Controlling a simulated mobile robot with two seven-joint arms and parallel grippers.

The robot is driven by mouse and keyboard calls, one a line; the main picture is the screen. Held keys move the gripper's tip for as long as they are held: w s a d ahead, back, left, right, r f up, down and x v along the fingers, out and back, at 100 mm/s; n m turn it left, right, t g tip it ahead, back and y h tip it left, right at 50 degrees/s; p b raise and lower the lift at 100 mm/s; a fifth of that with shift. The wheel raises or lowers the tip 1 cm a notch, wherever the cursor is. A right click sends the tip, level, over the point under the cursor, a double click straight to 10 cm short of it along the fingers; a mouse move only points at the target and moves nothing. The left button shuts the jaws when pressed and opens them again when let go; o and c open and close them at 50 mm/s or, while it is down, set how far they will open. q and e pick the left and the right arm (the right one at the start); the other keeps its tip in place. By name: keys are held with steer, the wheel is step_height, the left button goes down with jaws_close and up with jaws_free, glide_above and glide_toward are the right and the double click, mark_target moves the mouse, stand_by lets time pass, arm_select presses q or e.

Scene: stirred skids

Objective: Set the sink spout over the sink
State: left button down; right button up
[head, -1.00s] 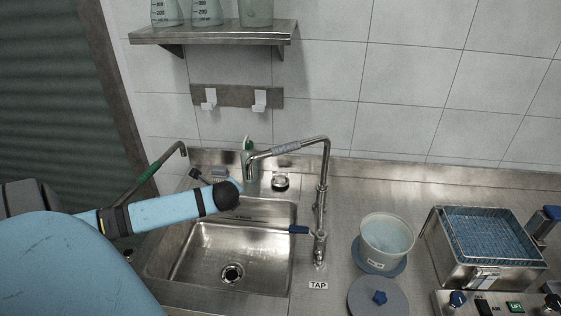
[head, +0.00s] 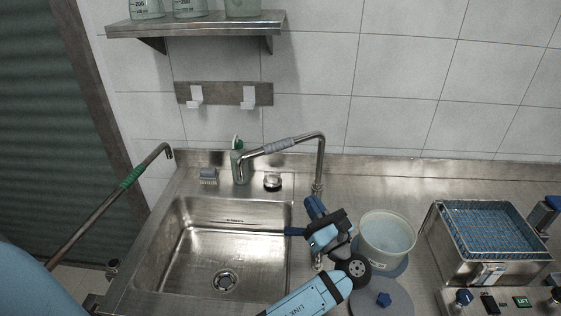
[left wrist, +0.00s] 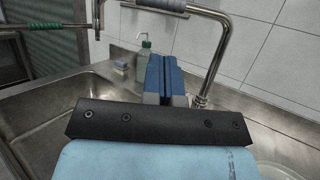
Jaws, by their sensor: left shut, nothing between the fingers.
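The sink spout (head: 282,145) is a tall bent steel pipe with a grey sleeve, rising right of the sink. Its arm reaches left and its downturned end hangs by the soap bottle, towards the back of the sink (head: 185,290); whether it is over the basin, I cannot tell. A blue lever (head: 293,232) shows at the tap. My left gripper (head: 314,205) is shut and empty, in front of the spout's upright, hiding its lower part. In the left wrist view the blue fingers (left wrist: 164,72) are together, left of the spout pipe (left wrist: 218,55). My right gripper is not in view.
A white tub (head: 387,236) and a grey lid (head: 384,301) stand close right of my gripper. A steel bath with a blue rack (head: 484,230) is farther right. A green-sleeved pipe (head: 131,178) rises at left. A green soap bottle (head: 240,166) stands behind the empty sink.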

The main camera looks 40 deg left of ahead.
mark_target(280, 149)
arm_select(q)
steer(key=p+x, duration=0.2)
steer(key=x, duration=0.4)
steer(key=p+x, duration=0.2)
steer(key=x, duration=0.4)
steer(key=shift+a+r, duration=0.15)
steer(key=shift+r, duration=0.15)
steer(key=shift+w+a+r, duration=0.15)
steer(key=shift+w+a, duration=0.2)
steer(key=shift+a, duration=0.3)
